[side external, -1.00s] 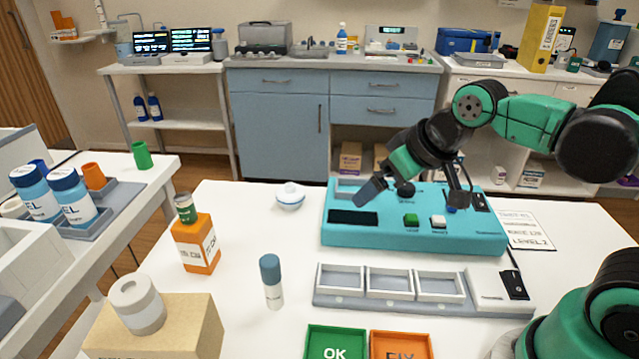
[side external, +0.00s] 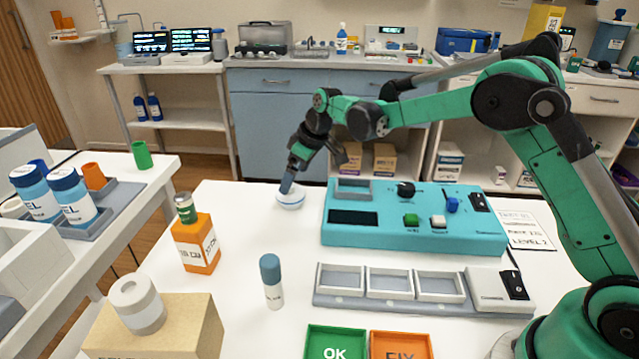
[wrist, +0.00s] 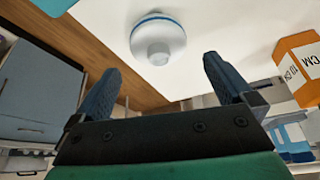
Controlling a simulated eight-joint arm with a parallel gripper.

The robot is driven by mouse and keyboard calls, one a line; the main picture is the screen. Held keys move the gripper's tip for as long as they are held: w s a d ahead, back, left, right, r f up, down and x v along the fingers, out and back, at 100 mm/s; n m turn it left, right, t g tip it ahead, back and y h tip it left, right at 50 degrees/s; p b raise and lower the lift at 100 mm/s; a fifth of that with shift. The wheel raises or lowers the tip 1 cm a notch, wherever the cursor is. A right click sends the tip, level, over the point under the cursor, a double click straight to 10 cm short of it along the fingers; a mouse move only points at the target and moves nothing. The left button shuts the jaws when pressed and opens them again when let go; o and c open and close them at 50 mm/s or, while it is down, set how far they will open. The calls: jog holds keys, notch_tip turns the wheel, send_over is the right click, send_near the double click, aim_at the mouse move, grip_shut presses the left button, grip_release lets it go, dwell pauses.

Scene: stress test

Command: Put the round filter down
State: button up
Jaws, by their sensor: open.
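The round filter (side external: 290,200) is a white disc with a blue rim band and a raised hub. It rests on the white table near its back left edge. My gripper (side external: 287,185) is at the filter in the side view, its fingertips overlapping the filter's upper edge. In the wrist view, the open jaws (wrist: 165,85) have clear space between them, and the filter (wrist: 158,38) lies beyond the fingertips, not between them. Whether a fingertip touches the filter cannot be told.
A teal control box (side external: 415,235) stands right of the filter. A tray with three compartments (side external: 390,300) lies front right. White table around the filter is clear.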

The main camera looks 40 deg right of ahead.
aim_at(291, 195)
jog(key=shift+x, duration=3.1)
jog(key=shift+c, duration=0.2)
jog(key=shift+r, duration=0.1)
jog(key=c, duration=1.2)
